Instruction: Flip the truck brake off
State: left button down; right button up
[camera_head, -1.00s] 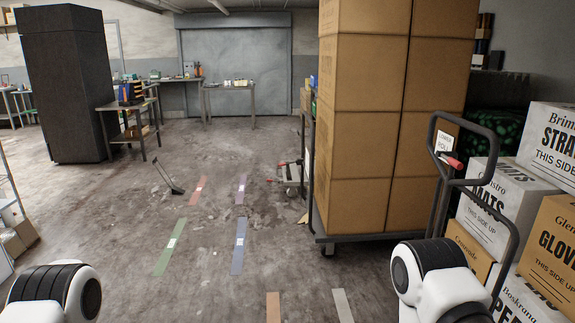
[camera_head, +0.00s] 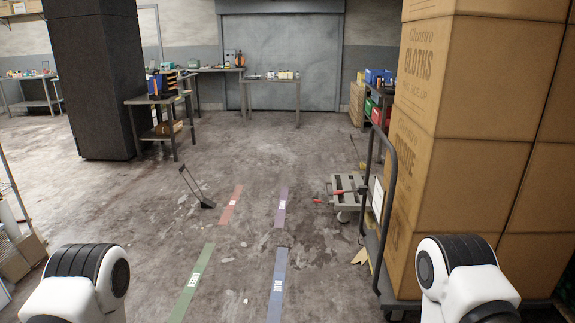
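A flat platform truck (camera_head: 388,291) stands at the right, loaded with tall stacked brown cartons (camera_head: 470,130). Its dark tubular handle (camera_head: 391,180) rises at the left end of the load. A red-tipped lever (camera_head: 343,192) points left beside the handle. It appears joined to it, but I cannot be sure, and I cannot tell its brake setting. White and black parts of my two arms show at the bottom left and bottom right. Neither gripper is in view. The truck's right end is out of frame.
A small grey wheeled cart (camera_head: 347,203) stands behind the lever. A dark long-handled pan (camera_head: 197,188) stands on the floor. Coloured floor strips, including a green one (camera_head: 192,285) and a blue one (camera_head: 277,285), mark clear floor ahead. Worktables (camera_head: 272,82) stand at the back.

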aim_at(337, 192)
jog(key=i+z, duration=0.15)
jog(key=i, duration=0.35)
jog(key=i+j+z, duration=0.15)
jog(key=i, duration=0.3)
jog(key=i+j+z, duration=0.15)
jog(key=i, duration=0.3)
jog(key=i+j+z, duration=0.2)
jog(key=i, duration=0.3)
jog(key=i+j+z, duration=0.15)
jog(key=i+j, duration=0.15)
jog(key=i+j+z, duration=1.1)
jog(key=j+z, duration=0.3)
jog(key=j, duration=0.2)
jog(key=i+j+z, duration=0.15)
jog(key=j+z, duration=0.15)
jog(key=j, duration=0.15)
